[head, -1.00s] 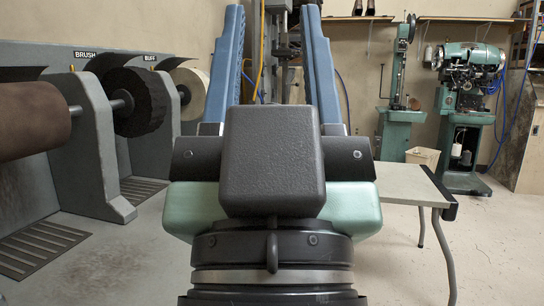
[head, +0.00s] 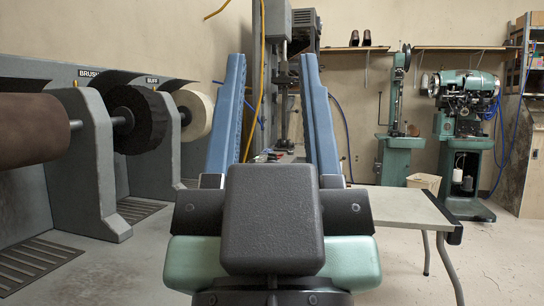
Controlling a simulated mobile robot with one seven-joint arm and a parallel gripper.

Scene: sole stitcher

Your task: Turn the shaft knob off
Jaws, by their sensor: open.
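My gripper (head: 272,62) is in the head view's middle, with two blue fingers pointing up and away. The fingers stand wide apart, open, with nothing held between them. The shaft knob cannot be made out in this view. A grey finishing machine (head: 95,150) at the left carries a shaft with a brown roller (head: 30,128), a dark brush wheel (head: 140,120) and a pale buff wheel (head: 196,113). A green stitching machine (head: 465,85) stands on a pedestal at the far right. My gripper is apart from both.
A grey upright machine (head: 284,50) with a yellow hose stands behind my fingers. A low table (head: 405,207) is at the right. A slim green machine (head: 393,150) stands behind it, under a wall shelf (head: 372,48) holding shoes. Floor is open at the lower right.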

